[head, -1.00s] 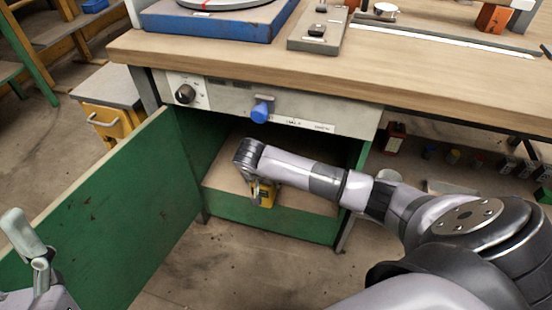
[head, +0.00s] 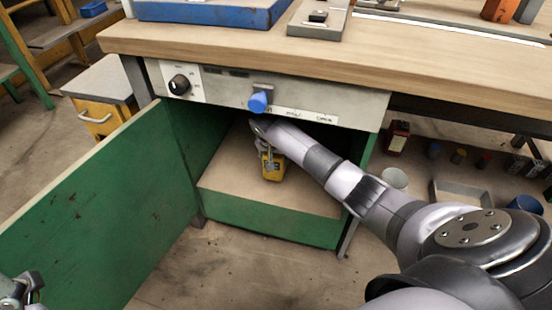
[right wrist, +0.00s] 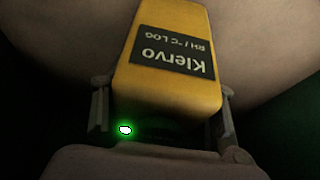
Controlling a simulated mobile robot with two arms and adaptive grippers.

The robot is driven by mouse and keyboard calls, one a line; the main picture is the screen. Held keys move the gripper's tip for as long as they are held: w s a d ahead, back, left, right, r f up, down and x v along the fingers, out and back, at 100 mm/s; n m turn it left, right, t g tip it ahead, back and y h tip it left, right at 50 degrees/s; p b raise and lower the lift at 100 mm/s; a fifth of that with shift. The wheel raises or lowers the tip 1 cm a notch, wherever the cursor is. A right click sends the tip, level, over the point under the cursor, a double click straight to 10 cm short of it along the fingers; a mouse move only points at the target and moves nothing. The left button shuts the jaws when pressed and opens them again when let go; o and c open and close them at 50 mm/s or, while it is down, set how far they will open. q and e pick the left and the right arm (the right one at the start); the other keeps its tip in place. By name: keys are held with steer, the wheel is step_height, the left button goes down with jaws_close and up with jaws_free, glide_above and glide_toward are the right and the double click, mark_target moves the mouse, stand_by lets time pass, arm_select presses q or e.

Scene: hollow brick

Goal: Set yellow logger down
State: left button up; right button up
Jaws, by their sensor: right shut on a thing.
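The yellow logger (head: 272,168) is inside the open green cabinet under the bench, low over the cabinet's light floor (head: 228,178). I cannot tell whether it touches that floor. My right gripper (head: 267,150) is shut on it, with the arm reaching in from the right. In the right wrist view the logger (right wrist: 168,65) shows its dark "Klervo RH / °C LOG" label upside down, and my right gripper's fingers (right wrist: 163,108) stand on either side of it. My left gripper (head: 22,290) is at the bottom left corner, partly cut off; its jaws are unclear.
The green door (head: 100,205) stands wide open on the left. A panel with a black knob (head: 179,84) and a blue knob (head: 259,102) hangs above the opening. The wooden bench top (head: 300,55) overhangs it. The cabinet floor beside the logger is clear.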

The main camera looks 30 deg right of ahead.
steer(key=shift+r, duration=0.2)
steer(key=shift+f, duration=0.1)
steer(key=o, duration=1)
steer(key=shift+f, duration=0.15)
steer(key=shift+c, duration=0.2)
steer(key=o, duration=0.5)
steer(key=shift+c, duration=0.2)
